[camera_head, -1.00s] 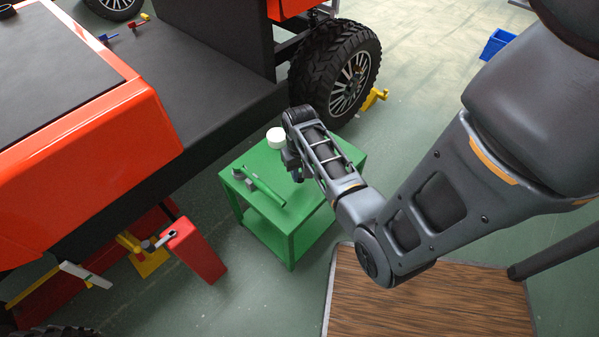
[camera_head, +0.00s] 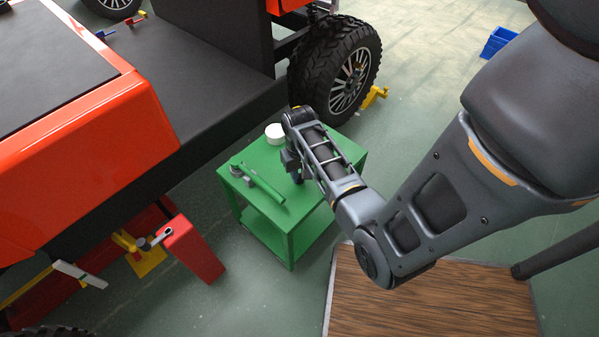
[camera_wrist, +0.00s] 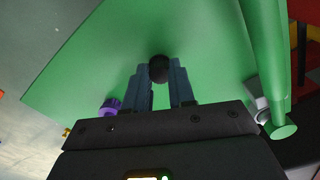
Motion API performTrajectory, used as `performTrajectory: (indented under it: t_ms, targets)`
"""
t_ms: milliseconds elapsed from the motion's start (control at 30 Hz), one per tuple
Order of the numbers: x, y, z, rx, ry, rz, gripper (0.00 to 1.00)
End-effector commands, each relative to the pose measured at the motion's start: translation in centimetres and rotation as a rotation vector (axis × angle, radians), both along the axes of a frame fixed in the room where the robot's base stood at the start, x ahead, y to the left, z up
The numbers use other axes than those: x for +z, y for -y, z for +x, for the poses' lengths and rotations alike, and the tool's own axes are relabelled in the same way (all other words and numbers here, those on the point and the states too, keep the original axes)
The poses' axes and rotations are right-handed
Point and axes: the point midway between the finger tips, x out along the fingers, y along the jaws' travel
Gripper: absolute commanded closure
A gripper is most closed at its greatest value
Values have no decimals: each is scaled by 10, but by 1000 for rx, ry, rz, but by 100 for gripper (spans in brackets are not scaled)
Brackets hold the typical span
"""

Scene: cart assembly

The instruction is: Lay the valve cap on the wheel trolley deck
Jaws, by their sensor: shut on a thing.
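The valve cap (camera_wrist: 158,68) is a small, dark, rounded piece between my fingertips in the wrist view. My gripper (camera_wrist: 160,75) is shut on it, over the green deck. The wheel trolley (camera_head: 328,163) is the green stand with a flat top and a lower shelf in the head view; its deck also fills the wrist view (camera_wrist: 210,45). My gripper (camera_head: 297,178) points down at the right part of the deck in the head view. The cap is too small to make out there. Whether it touches the deck, I cannot tell.
A white cylinder (camera_head: 275,135) stands at the deck's back. A green bar-shaped tool (camera_head: 265,187) and grey parts lie at its left. A purple piece (camera_wrist: 110,105) shows beside my left finger in the wrist view. The orange vehicle (camera_head: 110,150) and its wheel (camera_head: 345,75) stand close by.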

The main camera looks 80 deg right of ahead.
Motion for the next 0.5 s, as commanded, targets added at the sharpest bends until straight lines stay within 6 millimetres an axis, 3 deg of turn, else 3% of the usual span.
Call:
performTrajectory:
  t_ms: [333, 367, 500]
  targets:
    - [-7, 0, 0, 0, 0, 0, 100]
    - [-7, 0, 0, 0, 0, 0, 75]
    - [-6, 0, 0, 0, 0, 0, 62]
